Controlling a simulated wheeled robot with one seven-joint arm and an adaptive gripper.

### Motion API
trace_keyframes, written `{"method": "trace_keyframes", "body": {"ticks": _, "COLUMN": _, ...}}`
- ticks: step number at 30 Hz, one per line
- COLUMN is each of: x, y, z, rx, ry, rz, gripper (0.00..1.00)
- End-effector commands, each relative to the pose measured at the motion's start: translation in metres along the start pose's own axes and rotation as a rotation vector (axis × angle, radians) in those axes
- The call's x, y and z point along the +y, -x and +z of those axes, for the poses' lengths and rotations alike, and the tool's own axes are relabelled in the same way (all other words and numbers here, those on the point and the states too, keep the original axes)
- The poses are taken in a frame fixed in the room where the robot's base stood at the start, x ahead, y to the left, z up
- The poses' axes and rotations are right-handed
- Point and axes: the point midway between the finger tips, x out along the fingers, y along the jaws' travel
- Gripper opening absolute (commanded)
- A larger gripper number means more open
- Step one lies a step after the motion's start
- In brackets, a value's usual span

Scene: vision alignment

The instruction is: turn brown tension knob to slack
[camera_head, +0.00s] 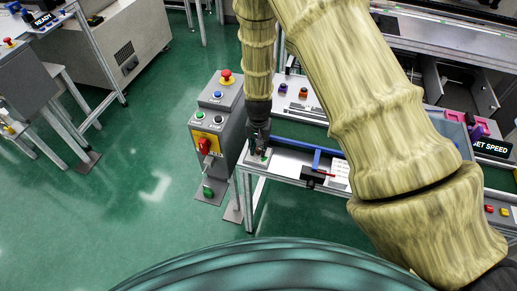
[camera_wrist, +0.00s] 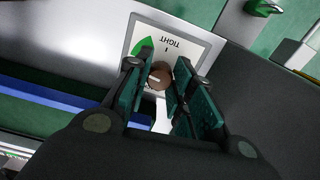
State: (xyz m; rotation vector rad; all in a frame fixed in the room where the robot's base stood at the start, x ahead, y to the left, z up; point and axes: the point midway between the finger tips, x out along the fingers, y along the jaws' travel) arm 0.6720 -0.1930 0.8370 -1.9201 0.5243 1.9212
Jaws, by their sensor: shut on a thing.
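The brown tension knob (camera_wrist: 158,80) sits on a white dial plate (camera_wrist: 192,46) in the wrist view. The plate carries the word TIGHT and a green wedge mark; part of the plate is hidden behind my fingers. A pale line shows on the knob's face. My gripper (camera_wrist: 160,75) is shut on the knob, with dark green finger pads on both sides of it. In the head view my gripper (camera_head: 258,152) is low at the left end of the conveyor's front rail, and the knob is too hidden there to make out.
A grey control box (camera_head: 229,118) with a red mushroom button (camera_head: 226,76) and a red switch on yellow stands close left of my gripper. A blue bar (camera_head: 284,147) runs along the conveyor to the right. Open green floor (camera_head: 150,185) lies at left.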

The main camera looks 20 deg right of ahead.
Motion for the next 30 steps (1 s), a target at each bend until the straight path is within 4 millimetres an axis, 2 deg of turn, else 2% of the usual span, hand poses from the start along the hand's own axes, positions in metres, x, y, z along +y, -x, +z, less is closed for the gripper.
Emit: {"method": "trace_keyframes", "body": {"ticks": 30, "x": 0.0011, "y": -0.0004, "z": -0.0008, "rx": 0.001, "ry": 0.967, "rz": -0.001, "gripper": 0.00}}
